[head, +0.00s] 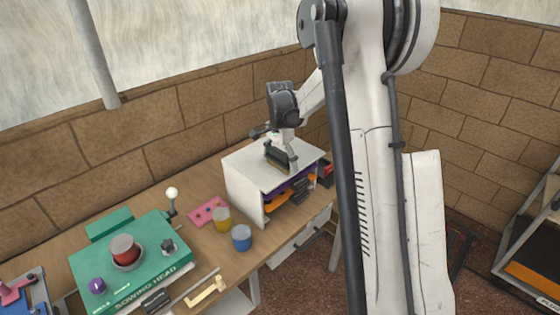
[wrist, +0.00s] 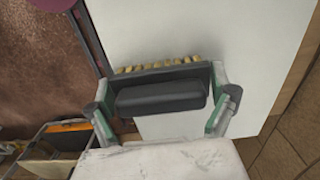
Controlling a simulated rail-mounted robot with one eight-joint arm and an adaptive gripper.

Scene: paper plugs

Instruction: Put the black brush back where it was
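The black brush (wrist: 160,90) has a dark back with a raised grip and tan bristles along its far edge. My gripper (wrist: 158,88) has one green-lined finger against each end of the brush and is shut on it. In the head view the brush (head: 278,157) is at my gripper (head: 282,156), over the white top of the shelf box (head: 247,166). I cannot tell whether the brush touches that top. The white top (wrist: 230,30) lies below the brush in the wrist view.
The box's open front holds orange and dark items (head: 290,193). Yellow (head: 222,219) and blue (head: 241,238) cups and a pink plate (head: 208,211) stand left of it on the wooden table (head: 190,258). A brick wall is behind.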

